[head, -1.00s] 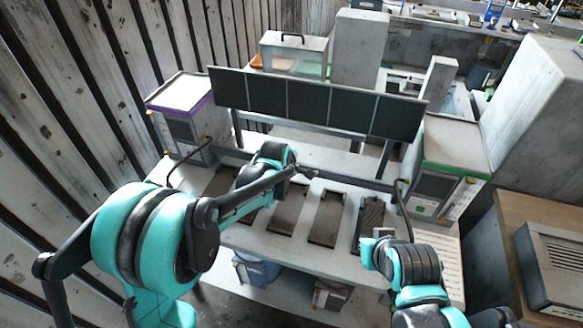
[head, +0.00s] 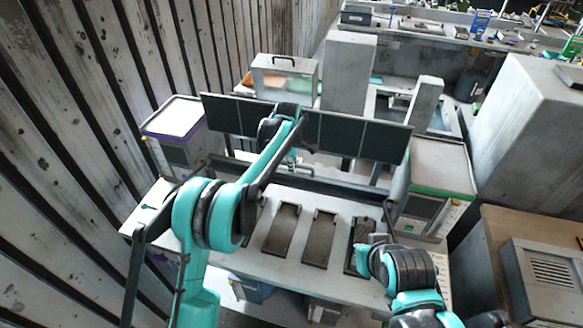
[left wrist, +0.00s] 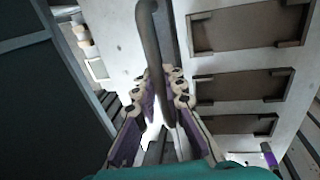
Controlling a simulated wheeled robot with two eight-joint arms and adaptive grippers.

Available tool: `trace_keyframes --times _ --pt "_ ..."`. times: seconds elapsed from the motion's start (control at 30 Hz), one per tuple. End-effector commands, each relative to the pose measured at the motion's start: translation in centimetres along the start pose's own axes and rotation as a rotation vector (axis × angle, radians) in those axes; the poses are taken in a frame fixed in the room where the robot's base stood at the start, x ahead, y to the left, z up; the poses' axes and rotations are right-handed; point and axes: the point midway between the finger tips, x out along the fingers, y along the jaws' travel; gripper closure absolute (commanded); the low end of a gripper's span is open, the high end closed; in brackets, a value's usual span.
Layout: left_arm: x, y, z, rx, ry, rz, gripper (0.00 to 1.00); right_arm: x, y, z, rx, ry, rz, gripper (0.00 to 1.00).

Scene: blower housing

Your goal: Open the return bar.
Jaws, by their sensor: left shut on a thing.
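The return bar shows in the left wrist view as a dark rod (left wrist: 148,35) with a bend near the top edge. It runs down between the purple-and-cream fingers of my left gripper (left wrist: 164,95), which is shut on it. In the head view my left gripper (head: 292,157) is small and partly hidden by its arm, in front of the dark panel row. The rest of the bar is hard to separate from the dark rail behind the bench. My right arm's end (head: 367,260) is by the rightmost dark tray; whether its fingers are open does not show.
The pale bench (head: 340,218) carries several dark recessed trays (head: 318,238). A dark panel row (head: 385,140) stands behind them. A purple-trimmed box (head: 172,118) is at the left end, a green-trimmed box (head: 440,165) at the right. A plank wall (head: 70,100) is close on the left.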

Motion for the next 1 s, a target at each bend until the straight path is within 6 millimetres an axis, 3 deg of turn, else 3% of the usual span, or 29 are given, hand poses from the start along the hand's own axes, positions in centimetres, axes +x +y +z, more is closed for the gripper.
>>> trace_keyframes --times 0.8,0.83,0.9,1.0 --pt "0.08 0.36 0.00 -0.001 0.000 0.002 1.00 -0.09 0.00 -0.06 0.000 0.000 0.000 1.00" --pt "0.07 0.36 0.00 -0.001 0.000 0.002 0.83 -0.09 0.00 -0.06 0.000 0.000 0.000 1.00" --pt "0.07 0.35 0.00 0.000 0.000 0.001 0.68 -0.09 0.00 -0.06 0.000 0.000 0.000 1.00" --pt "0.09 0.34 0.00 0.000 0.000 0.001 0.68 -0.09 0.00 -0.06 0.000 0.000 0.000 1.00"
